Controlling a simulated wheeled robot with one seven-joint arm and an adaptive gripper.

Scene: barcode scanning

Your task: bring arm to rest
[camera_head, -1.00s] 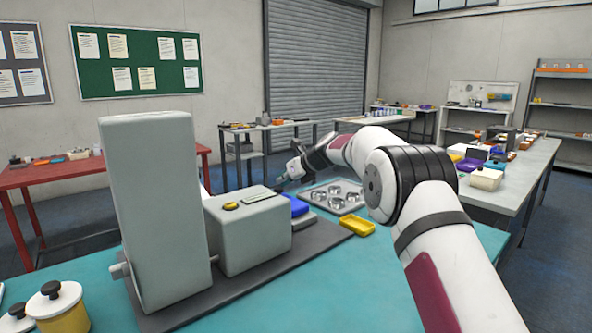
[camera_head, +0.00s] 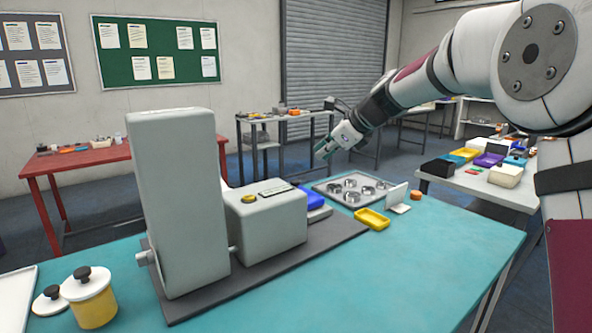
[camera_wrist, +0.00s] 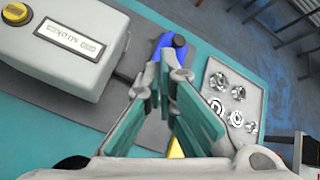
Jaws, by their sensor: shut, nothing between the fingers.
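In the wrist view my gripper (camera_wrist: 165,85) is shut with nothing held. It points down over the bench, between the grey machine and the parts tray. My arm reaches in from the right side of the head view, with its elbow high.
A tall grey machine (camera_head: 185,200) and a low box (camera_head: 268,225) stand on a dark base plate. Behind are a blue item (camera_head: 312,200), a tray of metal rings (camera_head: 325,188), a yellow dish (camera_head: 372,219) and a white stand (camera_head: 397,196). The bench's front right is clear.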

